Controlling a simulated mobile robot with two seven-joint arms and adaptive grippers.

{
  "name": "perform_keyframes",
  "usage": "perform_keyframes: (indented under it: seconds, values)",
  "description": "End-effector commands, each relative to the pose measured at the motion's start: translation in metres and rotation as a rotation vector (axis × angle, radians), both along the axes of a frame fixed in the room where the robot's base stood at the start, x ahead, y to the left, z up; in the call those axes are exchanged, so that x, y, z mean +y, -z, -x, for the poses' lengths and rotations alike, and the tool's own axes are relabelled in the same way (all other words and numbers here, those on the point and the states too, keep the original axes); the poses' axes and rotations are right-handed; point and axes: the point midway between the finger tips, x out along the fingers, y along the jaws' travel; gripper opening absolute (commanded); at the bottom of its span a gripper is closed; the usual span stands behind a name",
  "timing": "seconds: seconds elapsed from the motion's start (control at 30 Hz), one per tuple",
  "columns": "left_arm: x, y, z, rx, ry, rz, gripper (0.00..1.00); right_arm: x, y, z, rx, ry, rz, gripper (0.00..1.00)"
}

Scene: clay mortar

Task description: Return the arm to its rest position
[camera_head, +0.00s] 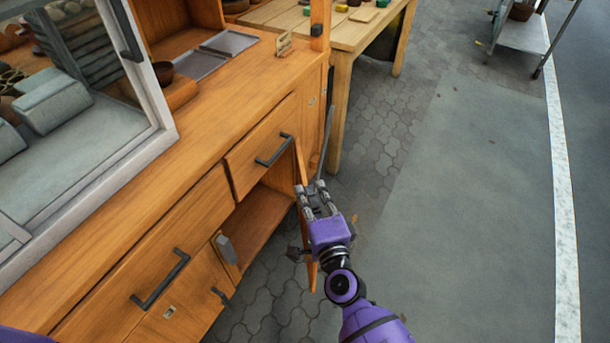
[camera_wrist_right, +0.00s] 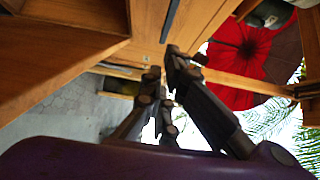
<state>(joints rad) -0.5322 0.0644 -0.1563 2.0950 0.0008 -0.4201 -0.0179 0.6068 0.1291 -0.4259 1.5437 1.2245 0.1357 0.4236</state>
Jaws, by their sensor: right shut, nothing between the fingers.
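My right arm comes in from the bottom right of the head view. Its purple and grey right gripper (camera_head: 319,192) is shut with nothing held, in front of the wooden cabinet (camera_head: 205,190). It is right beside the open cabinet door (camera_head: 301,165), seen nearly edge-on. I cannot tell whether they touch. In the right wrist view the gripper's dark fingers (camera_wrist_right: 168,75) come together near the middle, with wood of the cabinet behind. My left gripper is not in view.
The cabinet's open compartment (camera_head: 258,222) lies left of the door. A drawer handle (camera_head: 274,150) juts out above it. A wooden table (camera_head: 345,40) stands beyond. Open pavement (camera_head: 460,200) is free to the right. A red umbrella (camera_wrist_right: 245,60) shows in the wrist view.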

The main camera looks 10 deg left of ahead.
Motion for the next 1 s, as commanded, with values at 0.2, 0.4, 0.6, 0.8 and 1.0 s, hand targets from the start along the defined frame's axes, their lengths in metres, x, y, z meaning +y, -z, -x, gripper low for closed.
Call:
perform_keyframes:
  seconds: [0.2, 0.4, 0.6, 0.8, 1.0]
  values:
    - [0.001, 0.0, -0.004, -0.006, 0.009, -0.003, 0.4, -0.011, 0.001, 0.021, 0.001, 0.0, 0.0, 0.0]
    - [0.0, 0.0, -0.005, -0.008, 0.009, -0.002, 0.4, -0.013, 0.0, 0.024, 0.0, 0.0, 0.0, 0.0]
    - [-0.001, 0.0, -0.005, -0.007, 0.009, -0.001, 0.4, -0.003, -0.001, 0.028, -0.044, -0.043, 0.098, 0.0]
    - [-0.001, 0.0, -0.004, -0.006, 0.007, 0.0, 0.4, -0.004, -0.007, 0.049, -0.199, -0.116, 0.424, 0.0]
    - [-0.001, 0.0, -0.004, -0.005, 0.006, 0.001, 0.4, -0.056, 0.049, 0.113, -0.204, -0.162, 0.838, 0.0]
